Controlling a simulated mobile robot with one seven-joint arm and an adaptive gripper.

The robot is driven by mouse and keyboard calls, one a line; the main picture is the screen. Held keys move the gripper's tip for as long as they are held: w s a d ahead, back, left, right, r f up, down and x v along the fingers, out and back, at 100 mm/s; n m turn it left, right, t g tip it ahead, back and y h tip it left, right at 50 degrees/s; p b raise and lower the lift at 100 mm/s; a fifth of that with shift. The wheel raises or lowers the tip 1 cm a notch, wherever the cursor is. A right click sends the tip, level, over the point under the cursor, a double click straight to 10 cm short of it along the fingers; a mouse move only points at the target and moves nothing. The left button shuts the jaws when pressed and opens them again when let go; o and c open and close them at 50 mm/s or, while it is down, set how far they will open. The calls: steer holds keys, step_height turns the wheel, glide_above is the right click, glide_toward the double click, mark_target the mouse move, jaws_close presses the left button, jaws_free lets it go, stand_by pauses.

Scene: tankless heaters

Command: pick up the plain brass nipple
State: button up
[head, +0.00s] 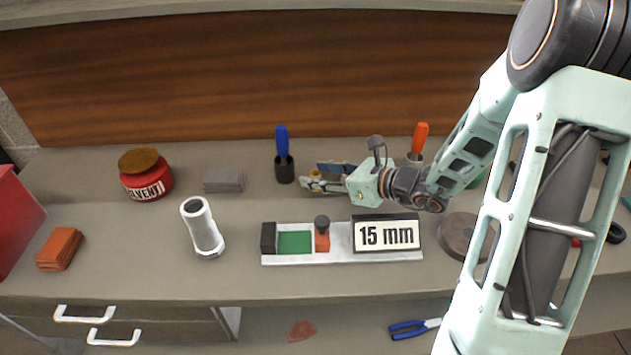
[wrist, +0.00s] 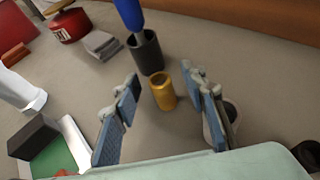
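The plain brass nipple (wrist: 163,91) is a short gold-coloured tube standing upright on the bench, seen between my gripper's fingers in the wrist view. In the head view a small part of the brass nipple (head: 315,173) shows at the fingertips, mostly hidden by them. My gripper (wrist: 160,92) is open, with one finger on each side of the nipple and visible gaps in the wrist view. In the head view my gripper (head: 318,181) is low over the bench, reaching in from the right.
A black holder with a blue-handled tool (head: 283,155) stands just behind the nipple. An orange-handled tool (head: 419,138) stands to the right. A gauge marked 15 mm (head: 341,256) lies in front. A white pipe (head: 203,228), solvent can (head: 146,183) and grey pads (head: 223,181) are left.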

steer(key=shift+w+a+f, duration=0.2)
steer(key=shift+w+a, duration=0.15)
steer(key=shift+a, duration=0.1)
jaws_close()
steer(key=shift+r, duration=0.1)
